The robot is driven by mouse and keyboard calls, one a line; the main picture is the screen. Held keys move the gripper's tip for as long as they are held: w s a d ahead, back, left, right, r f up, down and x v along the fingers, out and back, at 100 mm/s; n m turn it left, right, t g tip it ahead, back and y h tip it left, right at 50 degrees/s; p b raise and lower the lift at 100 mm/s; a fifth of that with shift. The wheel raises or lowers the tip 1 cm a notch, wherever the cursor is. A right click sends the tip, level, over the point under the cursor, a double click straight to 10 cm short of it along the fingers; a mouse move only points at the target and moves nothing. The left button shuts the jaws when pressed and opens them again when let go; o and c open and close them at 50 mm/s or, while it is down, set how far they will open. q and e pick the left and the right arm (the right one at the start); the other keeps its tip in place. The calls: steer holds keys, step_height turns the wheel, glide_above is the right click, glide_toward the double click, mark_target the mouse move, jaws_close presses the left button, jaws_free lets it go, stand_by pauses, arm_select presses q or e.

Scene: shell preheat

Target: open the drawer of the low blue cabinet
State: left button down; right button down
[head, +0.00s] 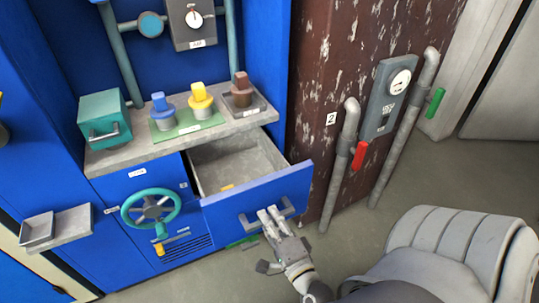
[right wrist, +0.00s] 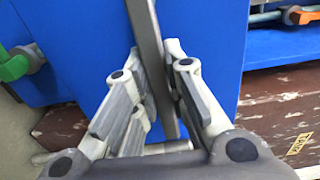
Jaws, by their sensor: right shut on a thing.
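The low blue cabinet (head: 147,180) stands at the left of the head view with a grey worktop. Its drawer (head: 235,200) is pulled out, and its grey inside shows below the worktop. A small yellow-orange thing (head: 227,187) lies in it. My right gripper (head: 270,214) is at the drawer's front, shut on the grey bar handle (head: 246,220). In the right wrist view the handle (right wrist: 148,40) runs between the fingers (right wrist: 158,92), in front of the blue drawer front (right wrist: 205,45). My left gripper is not in view.
A teal box (head: 104,118) and several coloured plugs (head: 201,103) stand on the worktop. A teal handwheel (head: 151,208) is left of the drawer. To the right, a rusty brown block (head: 330,70) has pipes with a red lever (head: 359,155) and a green lever (head: 435,103).

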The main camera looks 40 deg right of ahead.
steer(key=c, duration=1.4)
jaws_free()
steer(key=shift+c, duration=0.2)
steer(key=shift+s, duration=0.1)
steer(key=v, duration=1.1)
steer(key=shift+s+a, duration=0.2)
steer(key=shift+s, duration=0.2)
